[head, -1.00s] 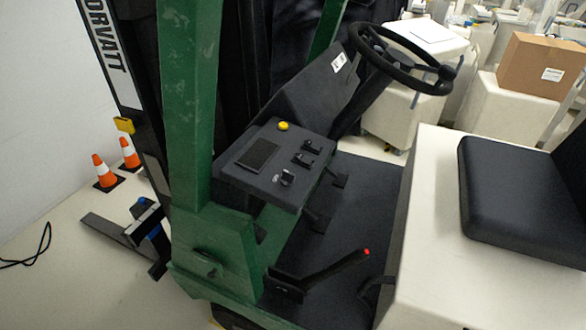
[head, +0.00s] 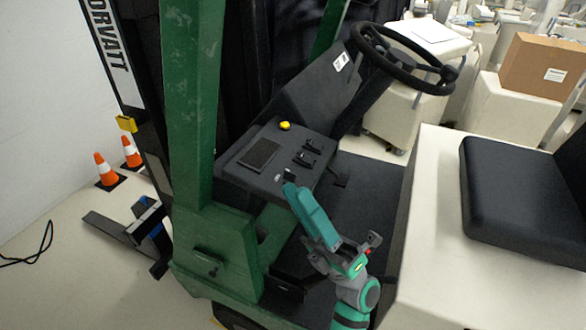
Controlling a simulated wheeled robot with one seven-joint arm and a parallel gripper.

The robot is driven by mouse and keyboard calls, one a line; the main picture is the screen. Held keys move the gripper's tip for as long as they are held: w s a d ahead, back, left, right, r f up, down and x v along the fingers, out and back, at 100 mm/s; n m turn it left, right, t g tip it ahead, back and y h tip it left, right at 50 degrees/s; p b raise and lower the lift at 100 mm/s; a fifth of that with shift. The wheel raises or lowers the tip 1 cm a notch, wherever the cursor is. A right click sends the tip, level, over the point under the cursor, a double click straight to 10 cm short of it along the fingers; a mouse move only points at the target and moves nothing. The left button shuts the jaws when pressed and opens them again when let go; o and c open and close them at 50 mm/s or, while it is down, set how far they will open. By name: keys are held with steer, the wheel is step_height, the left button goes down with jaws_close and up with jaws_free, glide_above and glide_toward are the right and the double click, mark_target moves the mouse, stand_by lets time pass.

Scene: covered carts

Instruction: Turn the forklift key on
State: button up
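The forklift's dark control panel (head: 245,175) sits beside the green post, below the steering wheel. It carries a yellow button (head: 285,126), a flat dark display (head: 259,154) and two black switches (head: 307,153). My gripper (head: 290,178), at the end of my teal and grey arm, reaches up from below to the panel's near right edge. Its tip covers the spot of the black key knob, which I cannot see now. A small light mark shows just left of the tip. I cannot tell whether the fingers touch the key or are open.
The green post (head: 192,110) stands left of the panel. The steering wheel (head: 452,80) is above right. The black seat (head: 520,200) on its cream base lies to the right. Two orange cones (head: 105,170) stand far left. A cardboard box (head: 540,65) sits on a covered cart behind.

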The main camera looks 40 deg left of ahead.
steer(key=s+a+r+n+g+h, duration=0.2)
steer(key=a+r+n+g+h, duration=0.25)
steer(key=n+g+h, duration=0.35)
steer(key=n+t+h, duration=0.4)
steer(key=t+h, duration=1)
steer(key=h, duration=0.2)
glide_toward(292, 172)
steer(key=shift+h, duration=0.3)
steer(key=x, duration=0.9)
steer(key=shift+a, duration=0.25)
steer(key=shift+r, duration=0.1)
jaws_close()
